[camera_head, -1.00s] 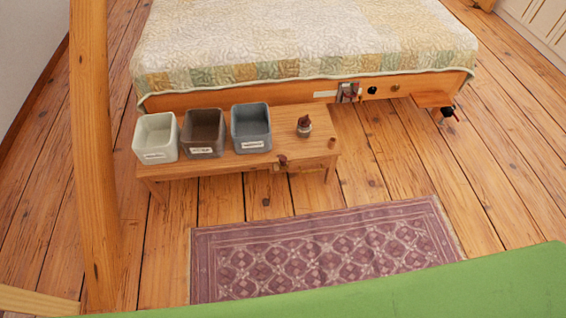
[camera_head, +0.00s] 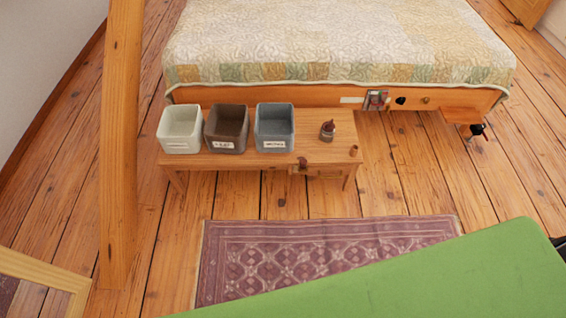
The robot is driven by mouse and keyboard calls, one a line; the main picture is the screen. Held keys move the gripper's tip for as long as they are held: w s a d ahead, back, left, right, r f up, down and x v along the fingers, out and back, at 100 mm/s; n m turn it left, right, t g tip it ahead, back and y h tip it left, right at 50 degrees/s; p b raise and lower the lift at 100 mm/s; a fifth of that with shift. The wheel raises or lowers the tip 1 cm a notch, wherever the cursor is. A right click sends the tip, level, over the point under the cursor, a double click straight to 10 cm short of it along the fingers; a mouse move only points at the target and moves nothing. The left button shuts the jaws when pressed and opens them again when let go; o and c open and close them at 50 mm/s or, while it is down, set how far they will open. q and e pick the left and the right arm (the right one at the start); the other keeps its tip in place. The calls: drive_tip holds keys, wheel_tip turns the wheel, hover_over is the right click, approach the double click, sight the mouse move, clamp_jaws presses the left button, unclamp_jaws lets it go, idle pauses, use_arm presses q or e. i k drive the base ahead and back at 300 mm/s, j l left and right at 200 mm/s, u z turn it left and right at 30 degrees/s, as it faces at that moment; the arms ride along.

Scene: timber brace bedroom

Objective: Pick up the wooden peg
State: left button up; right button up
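A small brown wooden cylinder (camera_head: 354,150), which looks like the wooden peg, stands upright at the right front corner of the low wooden table (camera_head: 312,152). It is small in the head view, so fine detail does not show. A round wooden knob or peg end (camera_head: 427,99) also shows on the bed's front rail. Neither of my grippers is in view, and nothing is seen touching the cylinder.
White (camera_head: 181,130), brown (camera_head: 227,129) and grey (camera_head: 274,128) labelled bins stand on the table, with a small dark bottle (camera_head: 328,131). Behind is the bed (camera_head: 340,45). A timber post (camera_head: 121,150) rises at left. A rug (camera_head: 300,255) and green surface (camera_head: 430,285) lie in front.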

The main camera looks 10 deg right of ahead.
sight(302, 162)
drive_tip(key=i+l+u, duration=0.1)
drive_tip(key=l+u, duration=0.3)
drive_tip(key=l, duration=0.65)
drive_tip(key=k+l+u, duration=0.1)
drive_tip(key=l+u, duration=0.3)
drive_tip(key=l, duration=0.65)
